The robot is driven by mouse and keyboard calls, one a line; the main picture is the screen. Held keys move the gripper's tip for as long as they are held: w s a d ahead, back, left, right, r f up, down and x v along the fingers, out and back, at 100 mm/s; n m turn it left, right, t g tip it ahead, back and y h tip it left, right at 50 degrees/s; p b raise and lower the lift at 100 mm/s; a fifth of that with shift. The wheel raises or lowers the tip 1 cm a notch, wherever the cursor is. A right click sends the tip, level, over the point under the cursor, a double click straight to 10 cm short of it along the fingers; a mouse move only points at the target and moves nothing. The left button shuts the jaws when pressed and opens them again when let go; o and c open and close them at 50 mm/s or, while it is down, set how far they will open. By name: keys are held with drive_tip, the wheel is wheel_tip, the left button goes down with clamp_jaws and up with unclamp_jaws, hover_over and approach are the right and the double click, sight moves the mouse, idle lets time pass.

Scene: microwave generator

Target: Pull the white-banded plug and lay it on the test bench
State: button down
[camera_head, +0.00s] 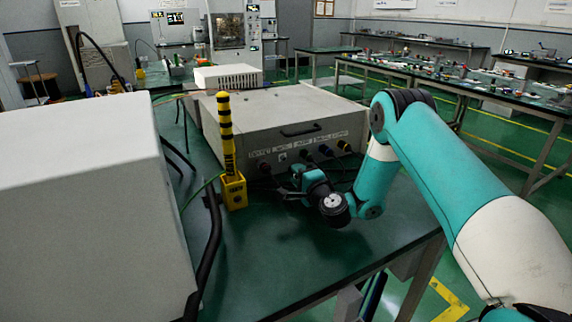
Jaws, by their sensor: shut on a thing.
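The large beige box (265,115) stands on the green test bench (290,255). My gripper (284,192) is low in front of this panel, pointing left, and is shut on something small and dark. It looks like a plug, but the wrist and fingers hide most of it. I cannot make out a white band. I cannot tell whether the held thing is clear of its socket or touches the bench.
A yellow-and-black striped post (226,135) stands in a yellow holder (235,192) left of my gripper. A pale cabinet (85,215) and black cables fill the left side. The bench in front is clear up to its front edge.

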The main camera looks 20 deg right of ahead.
drive_tip(key=shift+f+b, duration=0.5)
drive_tip(key=shift+f, duration=0.1)
drive_tip(key=c, duration=0.8)
unclamp_jaws()
drive_tip(key=shift+r, duration=0.1)
drive_tip(key=shift+s, duration=0.1)
drive_tip(key=shift+s+f+b, duration=0.15)
drive_tip(key=shift+f+b, duration=0.05)
drive_tip(key=shift+b, duration=0.4)
drive_tip(key=b, duration=0.1)
drive_tip(key=s+b, duration=0.1)
drive_tip(key=b, duration=0.1)
drive_tip(key=shift+s+d+f, duration=0.15)
drive_tip(key=shift+f, duration=0.1)
drive_tip(key=s+b, duration=0.3)
drive_tip(key=b, duration=0.1)
drive_tip(key=s+b, duration=0.2)
drive_tip(key=b, duration=0.2)
drive_tip(key=s+d+b, duration=0.1)
drive_tip(key=s+b, duration=0.2)
drive_tip(key=b, duration=0.1)
drive_tip(key=shift+s+r+b, duration=0.15)
drive_tip(key=shift+s+b, duration=0.15)
drive_tip(key=shift+s+r+b, duration=0.3)
drive_tip(key=shift+s+b, duration=0.15)
drive_tip(key=shift+s, duration=0.35)
